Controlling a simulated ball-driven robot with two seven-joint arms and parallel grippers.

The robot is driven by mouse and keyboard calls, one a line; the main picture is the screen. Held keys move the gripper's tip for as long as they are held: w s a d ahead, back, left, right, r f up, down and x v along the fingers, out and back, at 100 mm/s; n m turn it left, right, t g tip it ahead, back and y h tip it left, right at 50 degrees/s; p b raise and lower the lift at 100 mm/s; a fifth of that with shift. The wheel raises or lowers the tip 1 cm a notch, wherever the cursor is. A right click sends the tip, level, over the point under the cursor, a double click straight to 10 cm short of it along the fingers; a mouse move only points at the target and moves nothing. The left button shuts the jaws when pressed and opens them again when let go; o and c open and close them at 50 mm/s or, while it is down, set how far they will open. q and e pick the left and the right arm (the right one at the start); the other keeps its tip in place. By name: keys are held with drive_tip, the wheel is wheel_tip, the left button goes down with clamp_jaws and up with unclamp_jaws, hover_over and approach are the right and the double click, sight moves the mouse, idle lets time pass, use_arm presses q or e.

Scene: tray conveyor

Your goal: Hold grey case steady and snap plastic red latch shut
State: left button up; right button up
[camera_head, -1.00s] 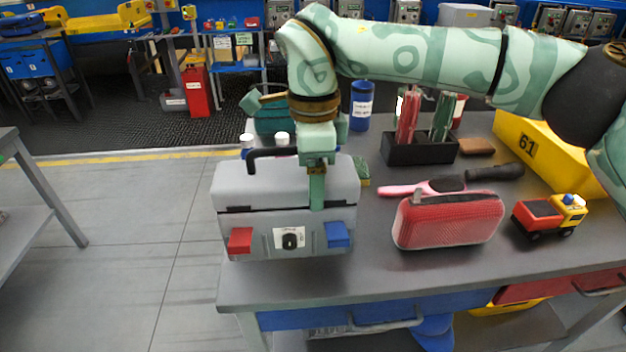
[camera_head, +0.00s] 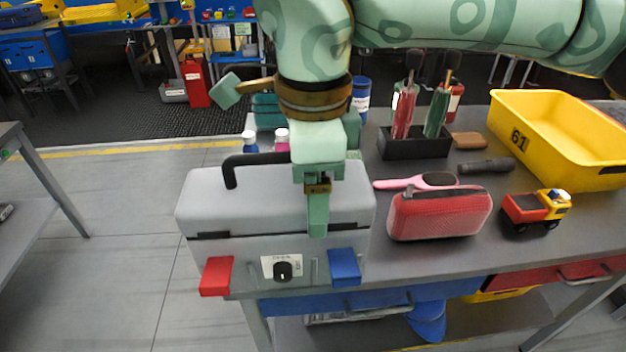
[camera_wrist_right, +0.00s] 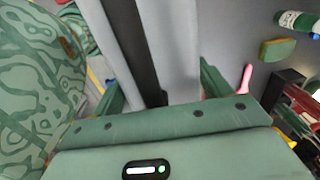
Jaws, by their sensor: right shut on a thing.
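The grey case (camera_head: 215,215) is at the table's front left, its lid down and its black handle (camera_head: 255,160) on top. The red latch (camera_head: 216,277) is at the left of its front face; whether it is fastened is unclear. A blue latch (camera_head: 344,267) is at the right, with a black knob between. My right gripper (camera_head: 318,205) comes from above, one finger down the front of the lid. The right wrist view shows its fingers (camera_wrist_right: 158,90) on both sides of the grey case, shut on it. My left gripper is not in view.
A red mesh pouch (camera_head: 440,212), a toy truck (camera_head: 535,210), a pink brush (camera_head: 420,182) and a yellow bin (camera_head: 570,168) are to the right. A dark holder (camera_head: 413,145) stands behind. The case overlaps the table's front left edge in the picture; floor is beyond.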

drive_tip(key=w+d+f, duration=0.1)
drive_tip(key=w+f, duration=1.1)
drive_tip(key=w, duration=0.2)
drive_tip(key=shift+f, duration=0.35)
idle(0.3)
drive_tip(key=o, duration=1.9)
drive_tip(key=shift+f, duration=0.1)
